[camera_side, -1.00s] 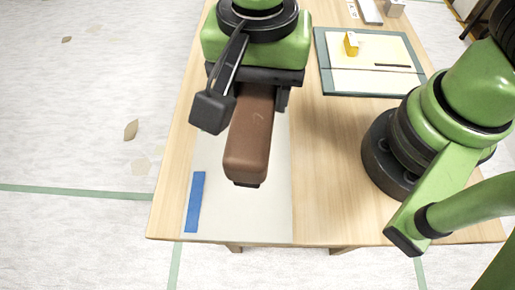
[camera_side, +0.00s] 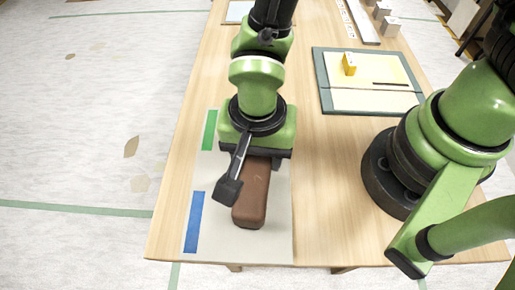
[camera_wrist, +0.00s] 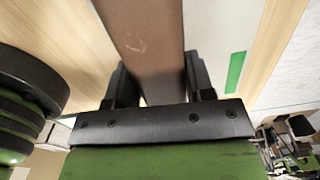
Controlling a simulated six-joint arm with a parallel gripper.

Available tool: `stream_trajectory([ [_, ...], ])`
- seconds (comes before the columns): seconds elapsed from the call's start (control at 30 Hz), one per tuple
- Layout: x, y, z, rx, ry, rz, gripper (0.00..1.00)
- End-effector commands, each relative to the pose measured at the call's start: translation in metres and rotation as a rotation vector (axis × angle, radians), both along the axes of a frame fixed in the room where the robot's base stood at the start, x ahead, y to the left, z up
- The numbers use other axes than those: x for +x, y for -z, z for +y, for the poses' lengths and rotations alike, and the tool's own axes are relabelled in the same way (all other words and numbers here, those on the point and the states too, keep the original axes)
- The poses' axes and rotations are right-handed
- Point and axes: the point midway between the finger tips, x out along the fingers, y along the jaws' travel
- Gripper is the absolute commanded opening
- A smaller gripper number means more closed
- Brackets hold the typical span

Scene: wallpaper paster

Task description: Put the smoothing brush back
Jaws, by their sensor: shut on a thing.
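The smoothing brush is a long brown block (camera_side: 251,196) in the side view. My gripper (camera_side: 253,160) is shut on it, with a jaw on either side of the brown body. The brush is over the pale grey sheet (camera_side: 222,248) on the table; I cannot tell whether it touches the sheet. In the wrist view the brown body (camera_wrist: 145,35) runs between the two dark fingers (camera_wrist: 155,85). The brush's underside is hidden.
A blue strip (camera_side: 194,221) and a green strip (camera_side: 209,130) lie along the sheet's left edge. Small grey blocks (camera_side: 390,26) stand at the far right. Bare wood lies right of the sheet.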

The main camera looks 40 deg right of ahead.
Motion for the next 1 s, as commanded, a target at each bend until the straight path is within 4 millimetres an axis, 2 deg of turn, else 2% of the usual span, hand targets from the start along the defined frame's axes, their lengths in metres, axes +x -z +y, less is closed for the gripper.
stream_trajectory([
  [0.3, 0.0, 0.004, 0.0, -0.001, 0.0, 0.001, 0.24],
  [0.33, 0.0, 0.004, 0.0, -0.001, 0.0, 0.001, 0.51],
  [0.43, 0.0, 0.004, 0.0, 0.0, 0.0, 0.0, 0.74],
  [0.77, 0.0, 0.001, 0.0, 0.001, 0.0, -0.002, 0.74],
  [0.87, 0.001, -0.009, 0.001, 0.003, 0.001, -0.003, 0.74],
  [1.0, 0.004, -0.034, -0.001, 0.004, 0.003, -0.005, 0.74],
])
